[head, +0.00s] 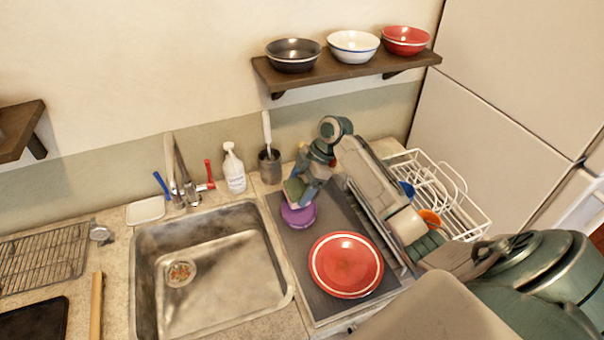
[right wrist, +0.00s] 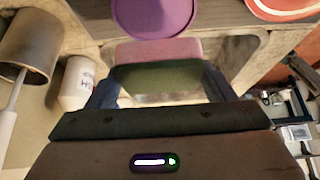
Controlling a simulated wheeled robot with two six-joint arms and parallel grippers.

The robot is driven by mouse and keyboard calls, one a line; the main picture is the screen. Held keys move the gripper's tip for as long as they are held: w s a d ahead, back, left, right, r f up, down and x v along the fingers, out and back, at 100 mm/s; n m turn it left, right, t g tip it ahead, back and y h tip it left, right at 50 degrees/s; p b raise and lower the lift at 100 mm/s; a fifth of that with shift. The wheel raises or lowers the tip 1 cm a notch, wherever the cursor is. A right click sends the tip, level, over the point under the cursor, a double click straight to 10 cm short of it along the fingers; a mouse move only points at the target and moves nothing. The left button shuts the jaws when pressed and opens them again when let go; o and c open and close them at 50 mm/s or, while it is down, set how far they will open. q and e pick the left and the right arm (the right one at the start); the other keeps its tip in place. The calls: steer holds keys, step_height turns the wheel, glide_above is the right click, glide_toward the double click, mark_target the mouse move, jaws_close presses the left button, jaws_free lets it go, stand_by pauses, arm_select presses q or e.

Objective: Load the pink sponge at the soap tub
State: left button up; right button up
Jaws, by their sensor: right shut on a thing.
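My right gripper (head: 303,187) is shut on the pink sponge (right wrist: 158,51), which has a pink layer and a dark green layer. In the head view the sponge (head: 293,190) shows small, mostly its green side. The purple soap tub (head: 298,216) stands on the dark mat right of the sink; its inside is hard to see. The sponge is close above and beside the tub's back edge in the head view; I cannot tell whether they touch. The tub also shows at the top of the right wrist view (right wrist: 153,14), just beyond the sponge. My left gripper is not in view.
A red plate (head: 346,265) lies on the mat (head: 297,258) in front of the tub. The sink (head: 215,290) is left. A soap bottle (head: 234,168) and a utensil cup (head: 270,167) stand behind. A white dish rack (head: 467,207) is right, beyond my arm. A shelf with bowls hangs above.

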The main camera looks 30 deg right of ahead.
steer(key=shift+d+r, duration=0.2)
steer(key=shift+d, duration=0.25)
steer(key=shift+f, duration=0.1)
steer(key=shift+f+b, duration=0.55)
steer(key=shift+b, duration=0.1)
step_height(320, 180, down, 4)
steer(key=b, duration=0.3)
steer(key=shift+f+b, duration=0.15)
steer(key=shift+b, duration=0.15)
steer(key=shift+f, duration=0.2)
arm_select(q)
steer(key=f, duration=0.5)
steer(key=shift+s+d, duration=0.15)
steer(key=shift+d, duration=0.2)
arm_select(e)
steer(key=shift+a, duration=0.1)
arm_select(q)
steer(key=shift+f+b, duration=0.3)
steer(key=shift+b, duration=0.1)
arm_select(e)
steer(key=shift+f, duration=0.4)
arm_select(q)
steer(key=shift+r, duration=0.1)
arm_select(e)
steer(key=shift+f, duration=0.1)
